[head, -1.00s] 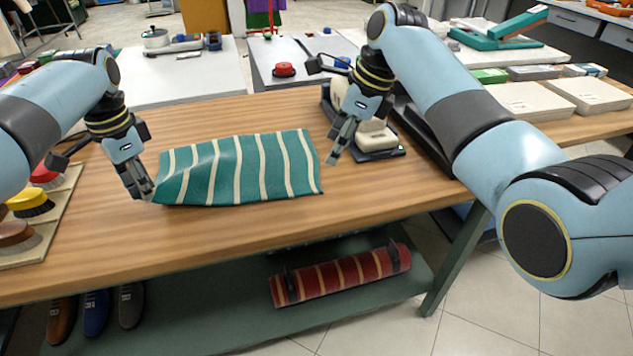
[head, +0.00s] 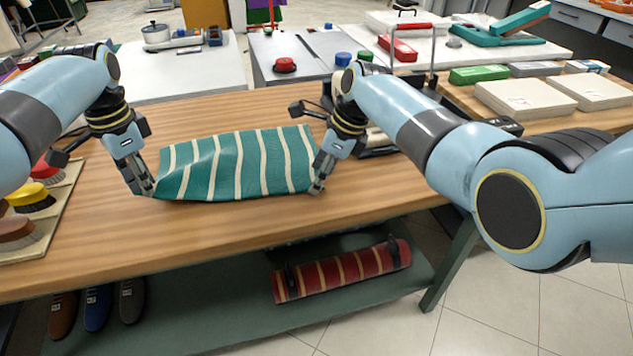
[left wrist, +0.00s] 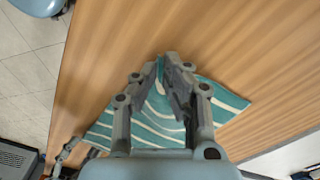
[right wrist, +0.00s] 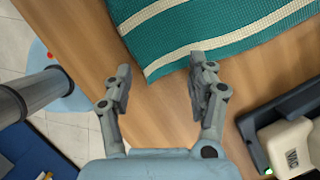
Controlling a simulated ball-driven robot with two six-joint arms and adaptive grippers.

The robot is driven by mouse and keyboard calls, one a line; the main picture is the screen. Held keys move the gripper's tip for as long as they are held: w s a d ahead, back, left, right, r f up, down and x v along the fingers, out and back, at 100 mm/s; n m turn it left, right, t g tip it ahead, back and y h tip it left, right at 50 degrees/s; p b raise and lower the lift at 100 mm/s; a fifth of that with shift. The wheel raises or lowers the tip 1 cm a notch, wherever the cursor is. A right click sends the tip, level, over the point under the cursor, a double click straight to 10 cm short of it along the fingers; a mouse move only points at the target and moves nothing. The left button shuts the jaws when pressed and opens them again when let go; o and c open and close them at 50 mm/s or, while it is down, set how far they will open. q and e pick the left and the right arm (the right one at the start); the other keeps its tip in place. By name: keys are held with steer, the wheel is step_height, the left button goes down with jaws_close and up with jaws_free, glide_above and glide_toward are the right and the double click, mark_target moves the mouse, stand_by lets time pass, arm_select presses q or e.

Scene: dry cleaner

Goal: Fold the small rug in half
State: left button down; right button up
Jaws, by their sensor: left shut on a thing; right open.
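The small rug (head: 235,163), teal with cream stripes, lies on the wooden table and is slightly rippled toward its left end. My left gripper (head: 147,190) is shut on the rug's near left corner; the left wrist view shows the rug (left wrist: 225,97) bunched between the fingers. My right gripper (head: 317,188) is at the near right corner. In the right wrist view its fingers (right wrist: 158,90) are apart, with bare wood between them and the rug's corner (right wrist: 150,72) just beyond, close to the fingertips.
Shoe brushes (head: 30,198) stand on a board at the left edge. A pale device on a dark base (right wrist: 293,145) stands to the right of the rug. A rolled red striped rug (head: 340,272) and shoes (head: 97,308) are on the shelf below. Bare table lies in front.

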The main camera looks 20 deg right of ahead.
steer(key=shift+f, duration=0.1)
steer(key=shift+s+a+f, duration=0.15)
steer(key=shift+s+f, duration=0.1)
jaws_close()
stand_by(0.6)
stand_by(0.3)
steer(key=r, duration=0.5)
steer(key=shift+w+r, duration=0.2)
steer(key=c, duration=1.2)
jaws_free()
jaws_free()
steer(key=shift+w, duration=0.1)
arm_select(q)
steer(key=c, duration=1.4)
jaws_free()
